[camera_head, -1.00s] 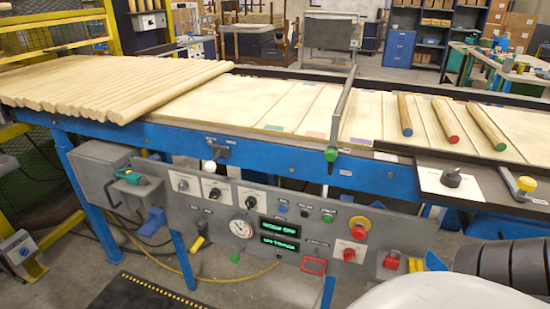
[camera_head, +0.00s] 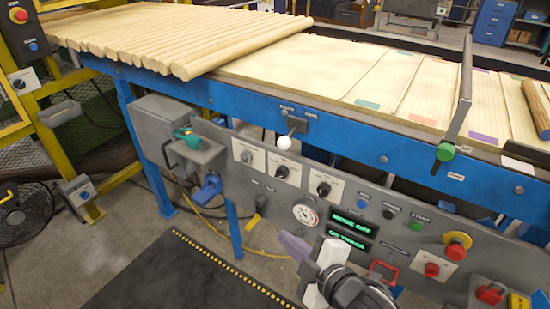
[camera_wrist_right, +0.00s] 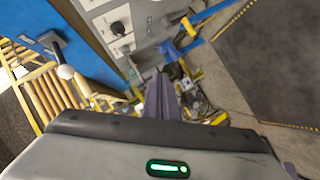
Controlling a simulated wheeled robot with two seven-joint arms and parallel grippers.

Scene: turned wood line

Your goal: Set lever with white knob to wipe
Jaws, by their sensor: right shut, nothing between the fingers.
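The lever with the white knob (camera_head: 284,142) is mounted on the front of the blue rail, below a small dark plate (camera_head: 292,122) with labels too small to read. The white knob also shows at the left in the right wrist view (camera_wrist_right: 65,71), beside the blue rail. My right gripper (camera_head: 292,245) is in front of the lower part of the grey control panel, below and apart from the knob. Its purple-grey fingers (camera_wrist_right: 162,98) are shut with nothing between them. My left gripper is not in view.
The grey panel (camera_head: 340,212) carries dials, a gauge (camera_head: 306,215), green displays and a red emergency button (camera_head: 457,246). Wooden rods (camera_head: 180,35) lie on the table above. Floor in front is clear.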

